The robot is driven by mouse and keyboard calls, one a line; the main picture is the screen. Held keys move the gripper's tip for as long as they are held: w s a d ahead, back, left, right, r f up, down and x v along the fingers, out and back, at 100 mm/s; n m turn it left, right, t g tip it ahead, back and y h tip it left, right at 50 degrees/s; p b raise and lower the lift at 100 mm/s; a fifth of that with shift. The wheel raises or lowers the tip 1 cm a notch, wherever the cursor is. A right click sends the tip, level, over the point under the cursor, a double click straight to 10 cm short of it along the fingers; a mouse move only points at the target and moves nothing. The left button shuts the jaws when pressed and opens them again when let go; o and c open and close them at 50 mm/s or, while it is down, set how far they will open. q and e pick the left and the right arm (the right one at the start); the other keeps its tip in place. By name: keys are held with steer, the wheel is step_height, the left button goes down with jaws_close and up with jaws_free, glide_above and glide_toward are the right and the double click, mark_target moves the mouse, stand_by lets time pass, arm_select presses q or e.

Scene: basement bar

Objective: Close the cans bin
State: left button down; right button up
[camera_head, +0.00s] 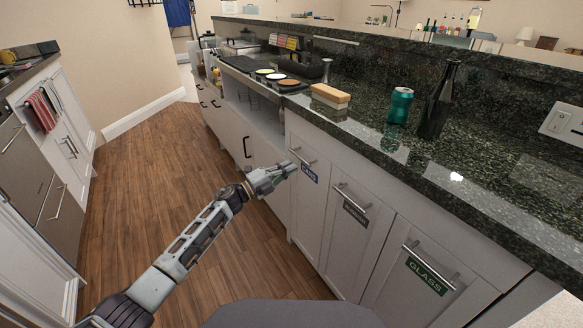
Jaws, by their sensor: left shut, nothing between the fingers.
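The row of white bin fronts is set under the counter at right. The leftmost front (306,205) has a metal bar handle (302,158) and a small blue label (309,173), which looks like the cans one but is hard to read. This front looks about level with the others; I cannot tell whether a small gap is left. My left gripper (291,168) is shut and empty, its tips at the upper left of that front, close to the handle and label. Whether it touches is unclear. My right gripper is not in view.
The middle bin front (343,245) has a dark label, and the right one (410,285) a green GLASS label. The wooden floor (150,165) at left is clear.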

arm_select(q)
steer(key=p+v, duration=0.3)
steer(key=v, duration=0.8)
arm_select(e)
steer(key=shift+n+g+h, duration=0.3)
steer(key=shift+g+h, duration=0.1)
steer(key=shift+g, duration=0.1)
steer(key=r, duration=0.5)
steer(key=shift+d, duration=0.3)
